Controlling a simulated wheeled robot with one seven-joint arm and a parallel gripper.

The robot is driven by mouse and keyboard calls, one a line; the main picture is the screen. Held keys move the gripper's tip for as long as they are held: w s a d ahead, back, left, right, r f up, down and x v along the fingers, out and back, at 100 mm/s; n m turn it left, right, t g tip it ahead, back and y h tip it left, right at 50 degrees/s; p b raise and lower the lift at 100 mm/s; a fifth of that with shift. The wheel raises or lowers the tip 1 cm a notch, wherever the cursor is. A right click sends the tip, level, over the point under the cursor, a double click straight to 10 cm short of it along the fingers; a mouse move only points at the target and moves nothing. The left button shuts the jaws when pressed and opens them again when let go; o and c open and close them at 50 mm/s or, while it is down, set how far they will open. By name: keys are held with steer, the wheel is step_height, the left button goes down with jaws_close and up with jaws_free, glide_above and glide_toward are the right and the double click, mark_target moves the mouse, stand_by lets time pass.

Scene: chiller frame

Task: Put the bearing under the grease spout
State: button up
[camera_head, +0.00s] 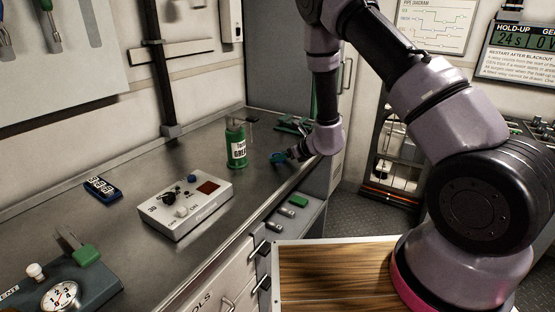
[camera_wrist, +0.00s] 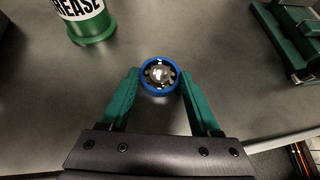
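The bearing is a blue ring with a metal centre, seen between my fingertips in the wrist view (camera_wrist: 160,76) and at the end of my arm in the head view (camera_head: 277,158). My gripper (camera_wrist: 159,80) has green fingers that meet the ring on its left and right sides; it looks shut on the bearing. In the head view my gripper (camera_head: 291,155) is low over the counter near its right edge. The green grease can (camera_head: 236,148) stands to its left, with a thin spout (camera_head: 252,119) reaching right from the top. In the wrist view only the can's lower part (camera_wrist: 90,24) shows.
A grey control box (camera_head: 185,205) with knobs stands on the counter (camera_head: 130,170), left of the can. A green fixture (camera_head: 293,125) lies behind my gripper and at the right in the wrist view (camera_wrist: 296,35). Bare counter lies between can and bearing.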

jaws_close()
steer(key=shift+r, duration=0.1)
